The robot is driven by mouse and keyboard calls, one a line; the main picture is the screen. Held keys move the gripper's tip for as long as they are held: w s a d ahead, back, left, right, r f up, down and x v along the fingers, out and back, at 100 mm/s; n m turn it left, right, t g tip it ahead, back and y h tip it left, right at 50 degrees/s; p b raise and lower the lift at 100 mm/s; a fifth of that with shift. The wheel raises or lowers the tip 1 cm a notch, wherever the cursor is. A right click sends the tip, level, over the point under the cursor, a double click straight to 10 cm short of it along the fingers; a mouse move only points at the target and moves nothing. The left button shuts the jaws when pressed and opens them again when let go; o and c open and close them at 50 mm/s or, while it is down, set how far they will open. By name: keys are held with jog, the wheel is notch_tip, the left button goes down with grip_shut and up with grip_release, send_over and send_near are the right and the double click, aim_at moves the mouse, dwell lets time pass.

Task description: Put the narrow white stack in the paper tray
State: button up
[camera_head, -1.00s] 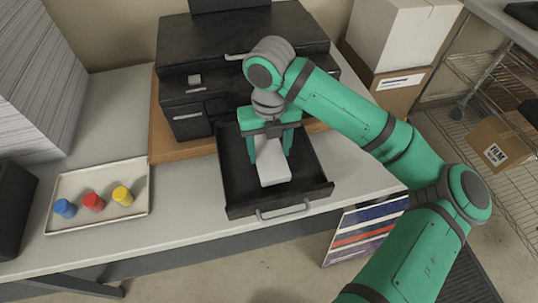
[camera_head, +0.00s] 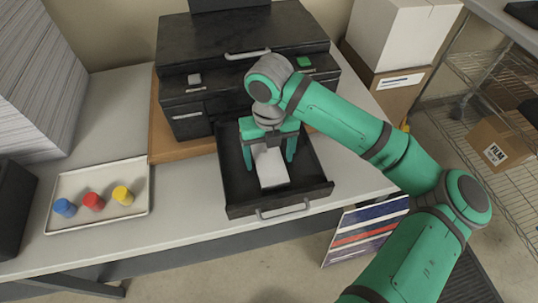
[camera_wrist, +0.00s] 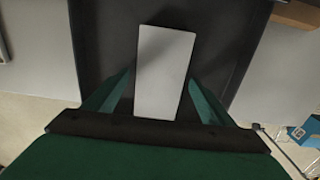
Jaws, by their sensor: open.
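The narrow white stack (camera_head: 270,167) lies in the open black paper tray (camera_head: 312,192), which is pulled out from the dark machine. In the wrist view the white stack (camera_wrist: 164,72) rests on the dark floor of the tray (camera_wrist: 105,40). My gripper (camera_head: 270,155) is above the tray at the rear end of the stack. Its green fingers are open, one on each side of the stack, and in the wrist view (camera_wrist: 155,98) there are gaps between both fingers and the stack. The stack's rear end is partly hidden by my gripper in the head view.
A white tray (camera_head: 75,222) with blue, red and yellow pegs stands left on the table. The dark laminator (camera_head: 235,45) stands behind the paper tray. Tall paper stacks (camera_head: 35,80) are at the far left. Cardboard boxes (camera_head: 400,35) are at the back right.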

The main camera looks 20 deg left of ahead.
aim_at(269, 160)
notch_tip(269, 160, up, 12)
jog(key=shift+r, duration=0.15)
dwell(0.4)
dwell(0.3)
